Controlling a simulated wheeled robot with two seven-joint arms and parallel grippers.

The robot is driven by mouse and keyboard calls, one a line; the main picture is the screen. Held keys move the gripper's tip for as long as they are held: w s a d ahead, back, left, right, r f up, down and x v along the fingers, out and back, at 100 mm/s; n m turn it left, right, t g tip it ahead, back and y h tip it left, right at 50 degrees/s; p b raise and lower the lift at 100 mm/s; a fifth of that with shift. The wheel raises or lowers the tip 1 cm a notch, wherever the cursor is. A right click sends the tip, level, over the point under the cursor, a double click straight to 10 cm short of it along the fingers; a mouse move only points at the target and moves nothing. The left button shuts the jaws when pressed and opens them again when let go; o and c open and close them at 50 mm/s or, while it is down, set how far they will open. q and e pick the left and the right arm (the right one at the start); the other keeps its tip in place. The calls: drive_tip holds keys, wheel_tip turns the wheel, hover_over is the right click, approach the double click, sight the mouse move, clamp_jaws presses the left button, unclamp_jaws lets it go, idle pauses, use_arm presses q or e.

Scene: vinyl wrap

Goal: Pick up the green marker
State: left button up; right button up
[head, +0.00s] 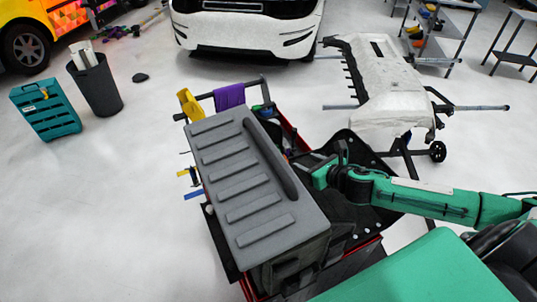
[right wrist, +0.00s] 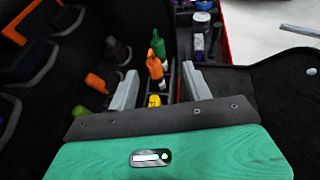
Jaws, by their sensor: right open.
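In the right wrist view, a green marker-like item (right wrist: 157,45) stands upright in a dark holder, just beyond an orange-topped one (right wrist: 154,65). A yellow item (right wrist: 154,101) shows lower down, nearer my palm. My right gripper (right wrist: 160,72) is open, its two grey fingers apart. The orange and green items appear between and beyond the fingertips, with nothing gripped. In the head view, my right gripper (head: 318,172) is over the right side of the tool cart, beside the grey case. I cannot make out the green marker there. My left gripper is not in view.
The large grey ridged case (head: 240,180) covers much of the cart. A purple cloth (head: 229,97) hangs at the cart's far end. More orange-handled items (right wrist: 97,83) stand left of the fingers. A white bumper on a stand (head: 380,85) is behind; open floor lies left.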

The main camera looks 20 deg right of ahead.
use_arm(q)
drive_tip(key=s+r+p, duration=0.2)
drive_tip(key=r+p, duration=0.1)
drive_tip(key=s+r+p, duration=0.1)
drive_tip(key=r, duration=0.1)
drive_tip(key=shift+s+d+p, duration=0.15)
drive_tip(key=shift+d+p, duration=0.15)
drive_tip(key=shift+p, duration=0.1)
use_arm(e)
drive_tip(key=x, duration=1.3)
drive_tip(key=shift+a+f, duration=0.3)
drive_tip(key=shift+f, duration=0.05)
drive_tip(key=shift+s, duration=0.1)
clamp_jaws()
